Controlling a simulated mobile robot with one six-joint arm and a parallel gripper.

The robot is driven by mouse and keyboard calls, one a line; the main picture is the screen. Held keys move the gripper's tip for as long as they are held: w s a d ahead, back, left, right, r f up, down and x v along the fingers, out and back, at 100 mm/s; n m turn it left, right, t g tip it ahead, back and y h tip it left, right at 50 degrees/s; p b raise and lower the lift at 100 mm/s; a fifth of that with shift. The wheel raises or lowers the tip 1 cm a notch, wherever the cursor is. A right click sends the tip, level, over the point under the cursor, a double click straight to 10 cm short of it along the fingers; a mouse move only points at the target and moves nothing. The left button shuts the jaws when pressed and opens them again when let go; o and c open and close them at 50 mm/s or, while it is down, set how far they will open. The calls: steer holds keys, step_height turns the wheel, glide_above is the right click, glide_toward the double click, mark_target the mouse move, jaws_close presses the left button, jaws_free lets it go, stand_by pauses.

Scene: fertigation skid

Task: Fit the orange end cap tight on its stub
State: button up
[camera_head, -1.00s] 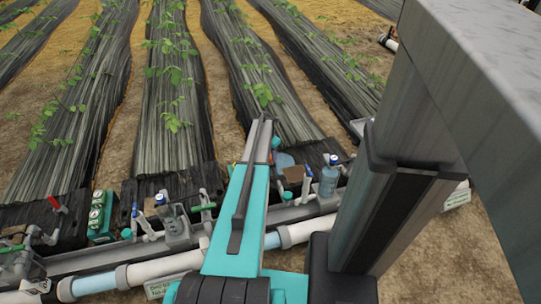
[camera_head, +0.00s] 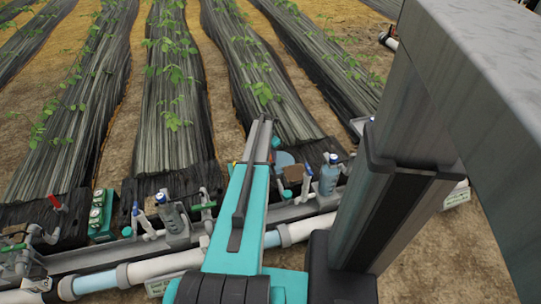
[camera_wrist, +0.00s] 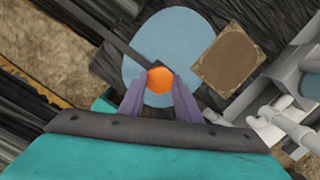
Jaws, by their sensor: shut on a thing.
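The orange end cap (camera_wrist: 160,79) is in the wrist view, between the tips of my gripper's two purple-grey fingers (camera_wrist: 160,84). My gripper is shut on the cap. I see the cap nearly end-on, above a pale blue round surface (camera_wrist: 172,35). A dark narrow strip (camera_wrist: 112,40) runs from the upper left to the cap's edge; I cannot tell whether it touches the cap. I cannot make out the stub. In the head view my teal arm hides the gripper and the cap.
A brown-topped block (camera_wrist: 230,56) lies right of the blue surface. White and grey pipe fittings (camera_wrist: 275,115) are at the wrist view's right. In the head view, a row of valves and bottles (camera_head: 328,178) stands along the long pipe (camera_head: 160,266), in front of black plastic-covered plant beds (camera_head: 180,120).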

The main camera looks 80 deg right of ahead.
steer(key=shift+f, duration=0.25)
steer(key=o, duration=0.7)
steer(key=shift+f+p, duration=0.35)
stand_by(0.5)
steer(key=shift+c, duration=0.3)
steer(key=c, duration=0.4)
steer(key=shift+o, duration=0.2)
